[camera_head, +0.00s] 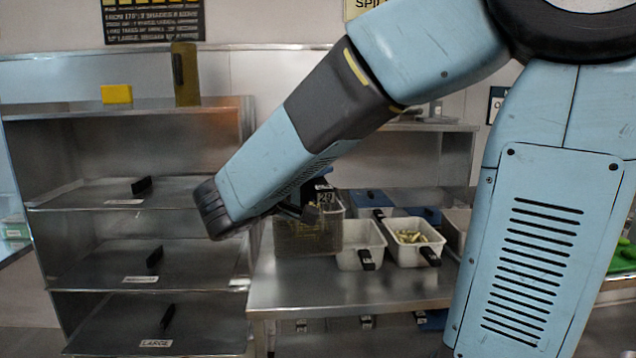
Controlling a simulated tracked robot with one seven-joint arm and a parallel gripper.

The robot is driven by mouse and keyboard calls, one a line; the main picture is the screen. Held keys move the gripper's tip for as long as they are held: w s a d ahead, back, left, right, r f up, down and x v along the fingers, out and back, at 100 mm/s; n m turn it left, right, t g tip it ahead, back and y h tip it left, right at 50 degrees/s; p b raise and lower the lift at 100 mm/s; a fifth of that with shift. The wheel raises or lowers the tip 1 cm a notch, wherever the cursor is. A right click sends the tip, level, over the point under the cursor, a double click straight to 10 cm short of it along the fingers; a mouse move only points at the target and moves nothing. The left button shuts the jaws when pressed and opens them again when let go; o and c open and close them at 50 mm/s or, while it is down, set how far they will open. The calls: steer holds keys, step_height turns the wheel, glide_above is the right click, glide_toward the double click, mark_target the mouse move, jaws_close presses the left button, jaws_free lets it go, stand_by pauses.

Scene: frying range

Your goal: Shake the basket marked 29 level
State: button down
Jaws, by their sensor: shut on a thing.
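The basket marked 29 (296,240) is a dark mesh basket with a black tag reading 29 at its top. It is at the left end of the steel counter, beside the white tubs, and looks roughly level. My gripper (309,213) is at the top of the basket, shut on it at the part near the tag. The wrist and forearm partly cover the grip. I cannot tell whether the basket rests on the counter or hangs just above it. What is inside it is hard to make out.
White tubs (360,258) with black handles stand right of the basket; one tub (414,252) holds pale yellow pieces. Blue-lidded containers (372,198) are behind. A steel shelf rack (75,239) is at left. The counter's front (345,290) is clear.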

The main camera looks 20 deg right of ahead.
steer(key=shift+s+r, duration=0.1)
steer(key=shift+s, duration=0.05)
stand_by(1.4)
steer(key=shift+w, duration=0.2)
